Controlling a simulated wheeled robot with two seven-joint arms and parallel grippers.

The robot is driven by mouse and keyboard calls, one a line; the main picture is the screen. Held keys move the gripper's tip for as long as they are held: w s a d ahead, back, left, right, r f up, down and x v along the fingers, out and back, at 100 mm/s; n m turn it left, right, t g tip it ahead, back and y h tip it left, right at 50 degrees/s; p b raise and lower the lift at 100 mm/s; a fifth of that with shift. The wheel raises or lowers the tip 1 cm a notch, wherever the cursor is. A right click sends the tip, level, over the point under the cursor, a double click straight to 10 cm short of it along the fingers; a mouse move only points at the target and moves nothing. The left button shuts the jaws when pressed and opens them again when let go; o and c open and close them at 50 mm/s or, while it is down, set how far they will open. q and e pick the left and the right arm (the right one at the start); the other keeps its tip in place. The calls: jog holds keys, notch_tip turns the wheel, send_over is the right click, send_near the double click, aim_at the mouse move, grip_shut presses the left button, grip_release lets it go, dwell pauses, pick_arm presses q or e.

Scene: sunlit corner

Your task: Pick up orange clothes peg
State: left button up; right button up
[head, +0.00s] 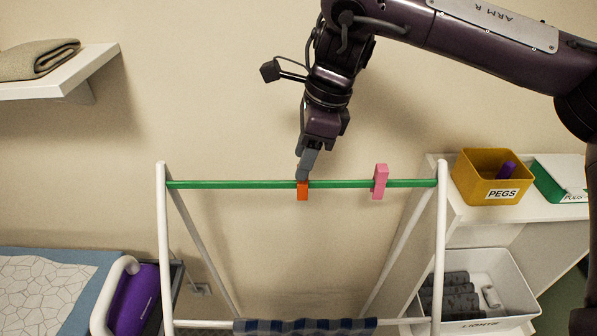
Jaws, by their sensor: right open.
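The orange clothes peg (302,192) is clipped on the green top rail (232,184) of a white drying rack. Only its lower part shows. My right gripper (305,172) points down from above, with its fingers at the rail and covering the upper part of the peg. The gripper is open. I cannot tell whether the fingers touch the peg. My left gripper is not in the head view.
A pink peg (380,182) sits on the rail to the right. A yellow box labelled PEGS (478,188) stands on the right shelf. A checked cloth (300,327) hangs lower on the rack. A wall shelf (75,78) is at upper left.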

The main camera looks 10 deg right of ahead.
aim_at(300, 183)
jog(key=shift+s+f, duration=0.25)
jog(key=shift+f, duration=0.5)
jog(key=p+x, duration=0.2)
jog(key=x, duration=0.2)
jog(key=shift+s+d+f, duration=0.1)
jog(key=shift+s, duration=0.05)
jog(key=shift+f, duration=0.2)
grip_shut()
jog(key=shift+r, duration=0.15)
